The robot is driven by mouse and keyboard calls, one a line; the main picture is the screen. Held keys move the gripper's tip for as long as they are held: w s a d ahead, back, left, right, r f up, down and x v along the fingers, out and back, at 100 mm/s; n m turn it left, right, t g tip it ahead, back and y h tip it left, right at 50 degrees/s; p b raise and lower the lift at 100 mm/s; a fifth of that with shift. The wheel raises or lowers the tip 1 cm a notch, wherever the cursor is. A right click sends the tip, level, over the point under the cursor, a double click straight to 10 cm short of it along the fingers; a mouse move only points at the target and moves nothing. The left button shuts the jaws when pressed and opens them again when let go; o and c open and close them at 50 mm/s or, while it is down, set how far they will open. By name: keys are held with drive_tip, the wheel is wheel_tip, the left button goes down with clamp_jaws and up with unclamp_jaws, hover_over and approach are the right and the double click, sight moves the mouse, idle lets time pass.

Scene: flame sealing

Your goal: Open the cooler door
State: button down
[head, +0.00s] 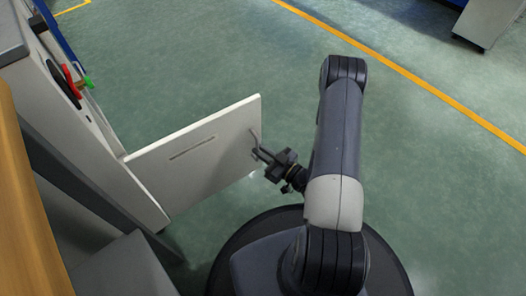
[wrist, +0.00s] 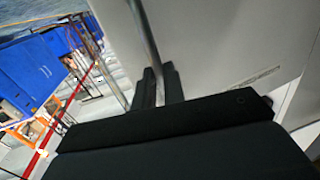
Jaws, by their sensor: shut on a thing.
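The cooler door (head: 195,155) is a white panel, swung out from the pale cabinet (head: 125,185) at the left in the head view. A thin bar handle (head: 254,140) stands near its free edge. My gripper (head: 264,157) is at that handle. In the wrist view the two dark fingers (wrist: 160,87) are shut on the grey handle bar (wrist: 146,35), with the white door face (wrist: 215,45) behind and to the right. The inside of the cooler is hidden in the head view.
A red and a green part (head: 75,80) sit on the cabinet front. A wooden edge (head: 25,200) is at the far left. Green floor (head: 210,60) is clear beyond the door. Blue cabinets (wrist: 40,65) show in the wrist view.

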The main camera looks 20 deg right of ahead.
drive_tip(key=shift+s+a+f+y, duration=0.1)
drive_tip(key=shift+s+a+y, duration=0.25)
drive_tip(key=shift+a, duration=0.25)
drive_tip(key=c, duration=1.5)
unclamp_jaws()
drive_tip(key=shift+a, duration=0.15)
drive_tip(key=shift+w+d, duration=0.15)
drive_tip(key=shift+d, duration=0.15)
